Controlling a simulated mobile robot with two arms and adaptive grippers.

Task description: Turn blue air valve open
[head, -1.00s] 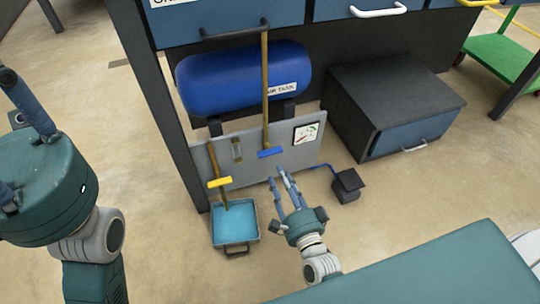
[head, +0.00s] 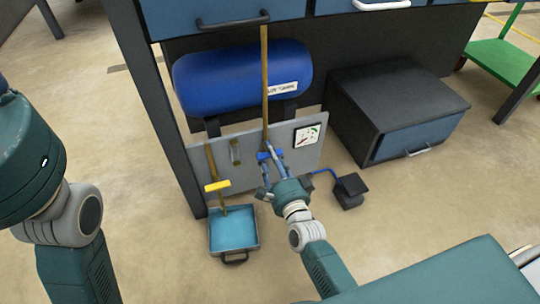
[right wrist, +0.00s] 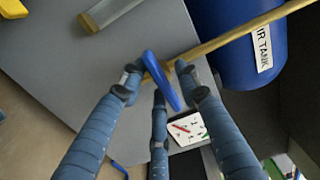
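The blue air valve handle (head: 265,154) is a short bar on a yellow-brown vertical pipe (head: 264,85), in front of the grey panel. My right gripper (head: 269,155) is at the handle and hides part of it. In the right wrist view the blue handle (right wrist: 163,80) lies between my spread fingertips (right wrist: 157,72), with a third finger below. The fingers look open and I see no clear grip; contact cannot be told. Only part of my left gripper's teal body (head: 28,160) shows at the left edge; its fingers are almost wholly out of view.
A yellow valve (head: 217,186) stands to the left, above a blue tray (head: 233,230). A blue air tank (head: 235,78) is behind, under the bench. A gauge (head: 308,133) is on the panel at the right. A dark pedal box (head: 350,190) and a cabinet (head: 395,105) stand further right.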

